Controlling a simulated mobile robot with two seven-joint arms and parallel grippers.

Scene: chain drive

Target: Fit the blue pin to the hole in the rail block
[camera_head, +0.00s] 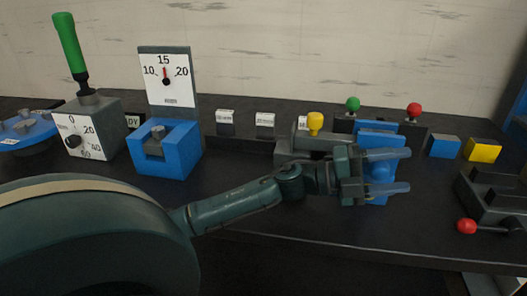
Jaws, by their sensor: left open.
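My left gripper (407,170) reaches in from the left, with its two bluish fingers apart and pointing right. A blue part (380,170) shows between and behind the fingers; I cannot tell whether it is the blue pin or whether the fingers touch it. A larger blue block (377,127) stands just behind the upper finger. A grey block (290,146) with a yellow knob (315,122) stands behind my gripper's wrist, partly covered. I cannot tell which block is the rail block, and no hole shows. My right gripper is not in view.
A blue holder (180,150) with a dial gauge (165,75) and a grey box (90,128) with a green lever stand at left. Blue (443,147) and yellow (482,150) blocks stand at right, near a dark fixture with a red knob (466,226). The front centre is clear.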

